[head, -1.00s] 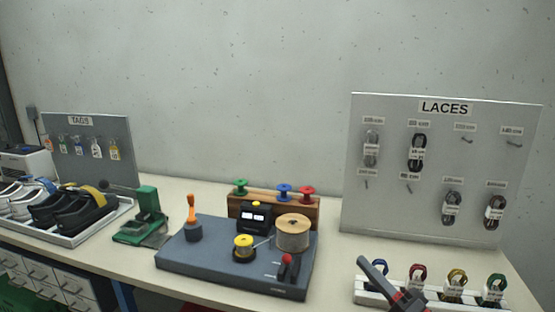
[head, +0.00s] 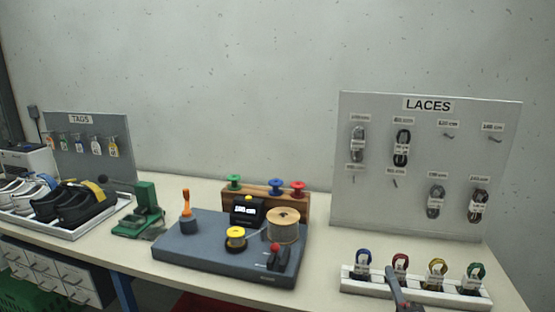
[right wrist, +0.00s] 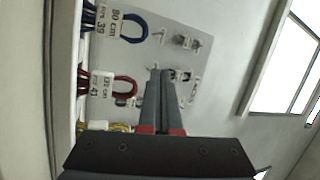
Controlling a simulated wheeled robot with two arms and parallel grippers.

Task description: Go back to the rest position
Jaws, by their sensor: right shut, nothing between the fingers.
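My right gripper (head: 398,290) shows at the lower right of the head view, in front of the white rack of lace bundles. Its dark fingers with red parts also show in the right wrist view (right wrist: 163,100), close together with nothing between them. In the head view the fingers overlap the rack's front near the red lace bundle (head: 400,266); I cannot tell whether they touch. My left gripper is not in either view.
The white rack (head: 356,286) holds blue, red, yellow and green lace bundles. The LACES board (head: 425,165) stands behind it. A grey winding station (head: 215,258) with spools is mid-bench. A green press (head: 143,212) and a shoe tray (head: 90,222) are at left.

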